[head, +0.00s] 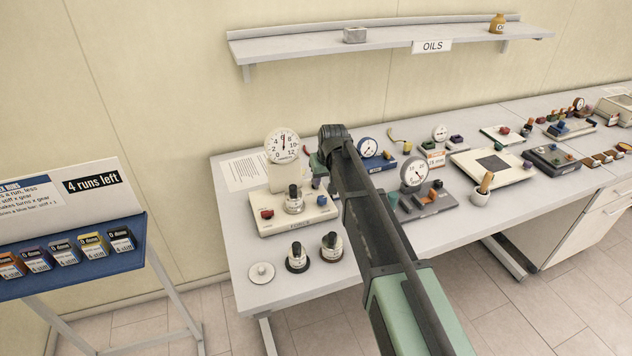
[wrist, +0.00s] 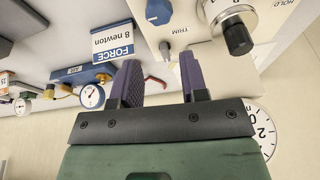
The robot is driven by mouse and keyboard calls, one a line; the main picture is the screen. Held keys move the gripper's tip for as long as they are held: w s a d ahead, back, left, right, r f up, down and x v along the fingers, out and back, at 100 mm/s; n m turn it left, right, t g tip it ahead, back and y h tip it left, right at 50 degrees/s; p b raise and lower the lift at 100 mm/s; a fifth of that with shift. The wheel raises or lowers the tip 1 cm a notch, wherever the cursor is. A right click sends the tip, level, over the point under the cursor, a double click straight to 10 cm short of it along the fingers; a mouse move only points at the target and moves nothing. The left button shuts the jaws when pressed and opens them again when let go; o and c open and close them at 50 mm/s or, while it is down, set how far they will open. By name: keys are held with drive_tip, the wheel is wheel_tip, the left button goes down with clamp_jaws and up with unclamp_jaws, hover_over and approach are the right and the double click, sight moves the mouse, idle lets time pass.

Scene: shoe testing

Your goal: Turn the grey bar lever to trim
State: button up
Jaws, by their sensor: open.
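A cream box (head: 291,214) stands at the near left of the bench, with a red button (head: 267,214), a blue button (head: 321,200) and a silver round control with a dark upright knob (head: 294,199) between them. In the wrist view the box shows upside down at the top right, with the blue button (wrist: 159,12) by the word TRIM, HOLD at the far right, and the silver control with its dark knob (wrist: 237,38).
A white dial gauge (head: 282,145) stands behind the box. Two round dark-knobbed pieces (head: 297,254) (head: 331,247) and a pale disc (head: 261,274) lie in front. A shelf (head: 380,40) hangs above.

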drive_tip(key=w+a, duration=0.1)
drive_tip(key=w, duration=0.4)
drive_tip(key=shift+n+t, duration=0.4)
drive_tip(key=shift+t, duration=0.2)
drive_tip(key=b+x, duration=1)
drive_tip(key=shift+w+a+f, duration=0.1)
drive_tip(key=shift+a+f, duration=0.05)
drive_tip(key=shift+a, duration=0.05)
drive_tip(key=shift+c, duration=0.4)
